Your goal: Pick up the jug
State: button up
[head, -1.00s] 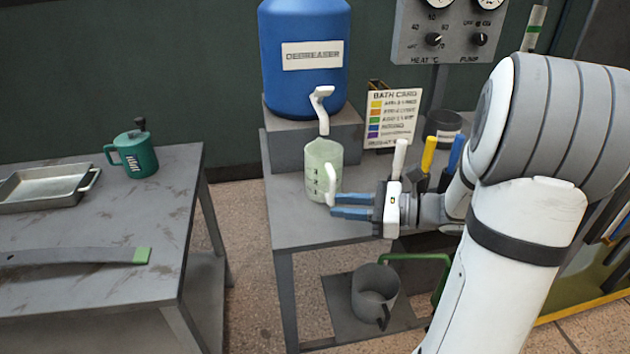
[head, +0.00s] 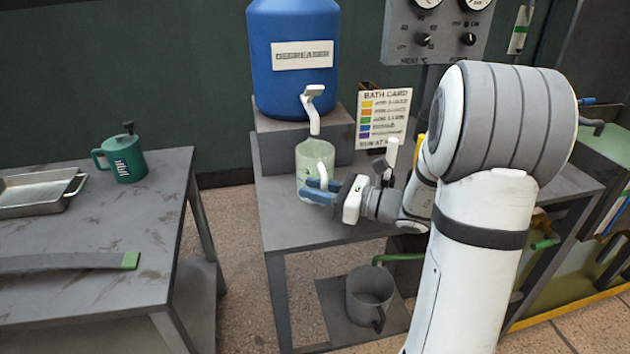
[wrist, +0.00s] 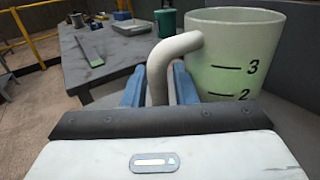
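The jug (head: 314,158) is a pale, translucent green measuring vessel. It stands upright on the grey bench below the degreaser tap. In the wrist view the jug (wrist: 236,50) is at the right, with marks 2 and 3 on its wall, and its curved pale handle (wrist: 160,65) comes down in front of me. My gripper (head: 318,190) is at the jug's front right side. In the wrist view its blue fingers (wrist: 158,88) stand on either side of the handle, apart, with narrow gaps beside it. The lower end of the handle is hidden behind my gripper body.
The blue degreaser barrel (head: 292,85) stands on a block, its white tap (head: 313,105) just above the jug. A bath card (head: 384,115) stands behind my gripper. A grey pot (head: 369,295) is on the lower shelf. A green can (head: 122,158) and metal tray (head: 38,192) are on the left table.

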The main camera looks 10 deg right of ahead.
grip_shut()
dwell(0.3)
jog(key=shift+r, duration=0.2)
